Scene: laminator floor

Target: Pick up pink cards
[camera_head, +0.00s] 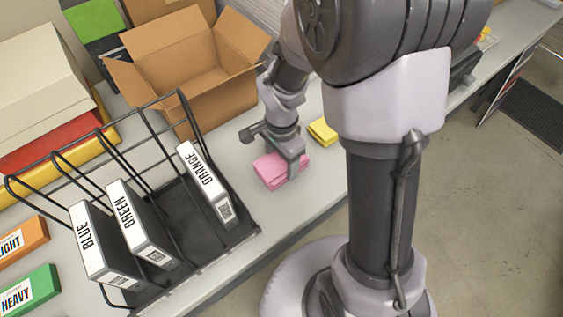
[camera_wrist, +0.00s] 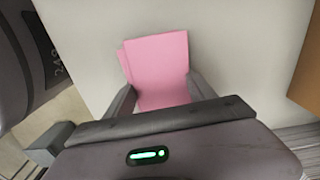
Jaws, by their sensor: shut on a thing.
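The pink cards (camera_head: 271,171) form a small stack on the grey table, right of the black wire rack. My gripper (camera_head: 292,168) is down at the stack, shut on it. In the wrist view the pink cards (camera_wrist: 157,68) stick out beyond my gripper (camera_wrist: 163,100), with a finger on each side. The top card lies slightly turned against those under it. The near end of the stack is hidden behind the gripper body. I cannot tell whether the stack touches the table.
A wire rack (camera_head: 160,220) holds BLUE, GREEN and ORANGE binders to the left. An open cardboard box (camera_head: 197,88) stands behind. Yellow cards (camera_head: 322,131) lie to the right of the pink ones. The table's front edge is close by.

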